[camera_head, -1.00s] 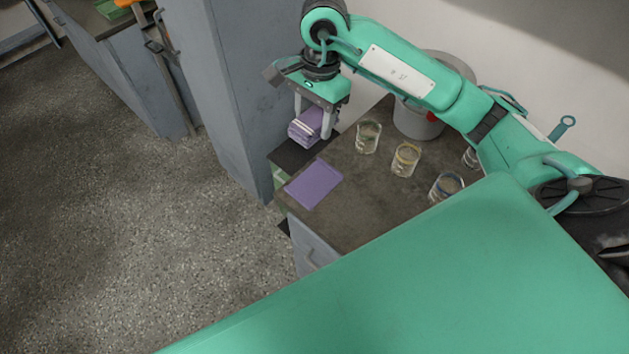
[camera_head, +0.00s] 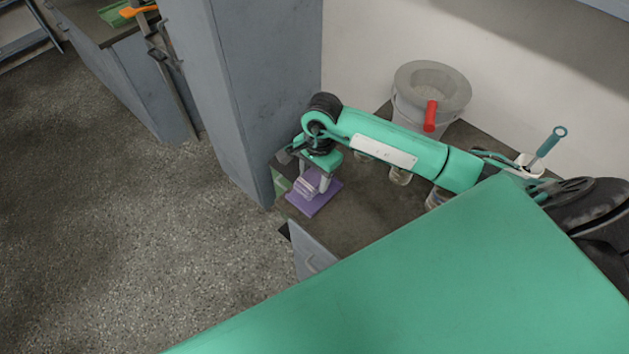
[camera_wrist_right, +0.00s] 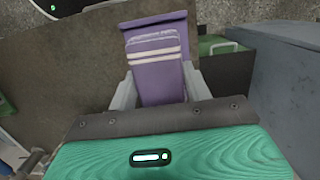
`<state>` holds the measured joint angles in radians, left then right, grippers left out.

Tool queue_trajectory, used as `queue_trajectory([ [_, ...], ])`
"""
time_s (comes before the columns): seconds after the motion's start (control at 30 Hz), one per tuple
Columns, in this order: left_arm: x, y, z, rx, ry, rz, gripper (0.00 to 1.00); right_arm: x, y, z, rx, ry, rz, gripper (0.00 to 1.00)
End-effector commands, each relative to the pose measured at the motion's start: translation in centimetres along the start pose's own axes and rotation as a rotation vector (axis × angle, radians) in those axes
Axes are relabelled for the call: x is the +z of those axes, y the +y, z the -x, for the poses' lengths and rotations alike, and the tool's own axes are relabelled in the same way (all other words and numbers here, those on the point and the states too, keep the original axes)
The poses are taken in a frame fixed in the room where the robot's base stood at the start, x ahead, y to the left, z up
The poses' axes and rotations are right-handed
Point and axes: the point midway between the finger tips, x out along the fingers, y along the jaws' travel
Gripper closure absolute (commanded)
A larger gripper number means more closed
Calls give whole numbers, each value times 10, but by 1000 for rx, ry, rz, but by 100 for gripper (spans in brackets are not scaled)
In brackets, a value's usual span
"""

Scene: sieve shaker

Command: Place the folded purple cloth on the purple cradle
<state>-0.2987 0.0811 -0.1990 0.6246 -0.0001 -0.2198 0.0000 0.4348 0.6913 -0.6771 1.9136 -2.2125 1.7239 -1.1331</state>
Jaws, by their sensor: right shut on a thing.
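The folded purple cloth (camera_head: 303,187) has pale stripes on its folds. My right gripper (camera_head: 312,186) is shut on it, with one finger on each side. The purple cradle (camera_head: 318,203) looks like a flat purple pad on the bench top. The cloth is over the cradle in the head view; I cannot tell whether they touch. In the right wrist view the cloth (camera_wrist_right: 158,75) sits between the fingers, and the cradle (camera_wrist_right: 180,27) shows behind and beside its far end. The rest of the cradle is hidden there. My left gripper is not in view.
A grey bucket (camera_head: 408,98) with a red-handled thing (camera_head: 430,116) stands at the back of the bench (camera_head: 350,222). Glass beakers (camera_head: 400,176) are partly hidden by my right arm. A tall grey cabinet (camera_head: 235,100) rises close to the left of the gripper.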

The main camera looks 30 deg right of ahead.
Motion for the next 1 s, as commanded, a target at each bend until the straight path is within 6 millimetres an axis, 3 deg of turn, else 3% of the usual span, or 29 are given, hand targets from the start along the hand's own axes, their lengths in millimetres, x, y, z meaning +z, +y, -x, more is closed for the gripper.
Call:
queue_trajectory([
  [0.2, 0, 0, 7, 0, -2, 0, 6, -3, 1, -31, 4, -2, -1, 72],
  [0.6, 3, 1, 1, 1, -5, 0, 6, -4, 0, -38, 1, 0, 1, 72],
  [0.63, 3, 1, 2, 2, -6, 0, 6, -4, 0, -37, 1, 0, 1, 47],
  [0.73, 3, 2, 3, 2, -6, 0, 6, -4, 0, -37, 1, 0, 1, 29],
  [1.0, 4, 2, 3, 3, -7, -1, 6, -4, 0, -36, 1, 0, 1, 29],
])
